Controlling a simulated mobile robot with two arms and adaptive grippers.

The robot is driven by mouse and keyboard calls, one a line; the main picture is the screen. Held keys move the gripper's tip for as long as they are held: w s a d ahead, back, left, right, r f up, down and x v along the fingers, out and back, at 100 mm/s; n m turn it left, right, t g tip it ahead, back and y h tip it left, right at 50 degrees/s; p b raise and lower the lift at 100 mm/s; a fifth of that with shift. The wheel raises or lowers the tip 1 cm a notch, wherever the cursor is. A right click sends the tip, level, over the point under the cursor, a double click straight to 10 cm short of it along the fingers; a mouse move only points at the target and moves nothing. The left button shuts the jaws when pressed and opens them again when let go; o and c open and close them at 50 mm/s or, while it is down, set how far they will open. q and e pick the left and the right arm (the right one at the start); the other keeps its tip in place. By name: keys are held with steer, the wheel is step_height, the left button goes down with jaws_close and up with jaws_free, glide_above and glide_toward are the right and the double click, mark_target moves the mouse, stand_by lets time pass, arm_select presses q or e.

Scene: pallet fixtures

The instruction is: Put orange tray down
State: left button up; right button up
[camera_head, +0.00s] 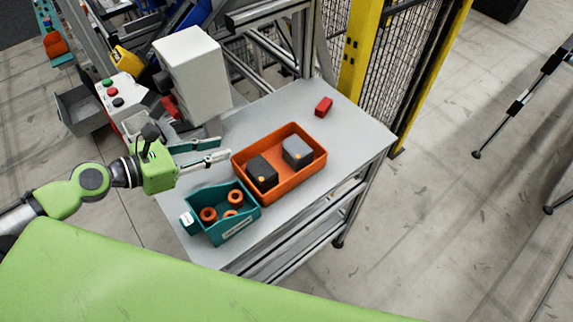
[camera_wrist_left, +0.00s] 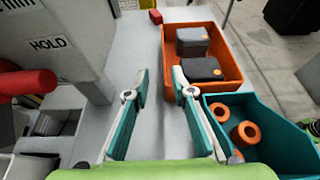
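The orange tray (camera_head: 296,184) rests flat on the grey table and holds two dark grey blocks, each with an orange dot. It also shows at the upper right of the left wrist view (camera_wrist_left: 231,72). My left gripper (camera_head: 226,150) is open, with nothing between its fingers. Its fingertips are beside the tray's left corner in the head view. In the left wrist view, the right finger of my left gripper (camera_wrist_left: 159,82) overlaps the tray's near-left corner; I cannot tell whether they touch. My right gripper is not in view.
A teal bin (camera_head: 235,231) with several orange rings stands close beside the tray. A red block (camera_head: 324,107) lies behind it. A white box-shaped unit (camera_head: 193,75) stands at the table's back left. Bare tabletop (camera_head: 350,140) lies right of the tray, with a yellow-framed fence behind.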

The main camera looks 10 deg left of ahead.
mark_target(263, 139)
arm_select(q)
steer(key=p+x, duration=0.1)
steer(key=x, duration=0.2)
steer(key=shift+w, duration=0.1)
steer(key=p+x, duration=0.1)
steer(key=x, duration=0.3)
steer(key=shift+p, duration=0.35)
steer(key=shift+x, duration=0.85)
steer(key=shift+w+d+p, duration=0.1)
steer(key=shift+d+p, duration=0.15)
steer(key=shift+p, duration=0.15)
steer(key=p+x, duration=0.1)
steer(key=x, duration=0.2)
steer(key=shift+d+f, duration=0.1)
steer(key=shift+d, duration=0.3)
steer(key=shift+w+d+f, duration=0.3)
steer(key=shift+w, duration=0.15)
steer(key=shift+s, duration=0.1)
jaws_close()
steer(key=shift+r, duration=0.1)
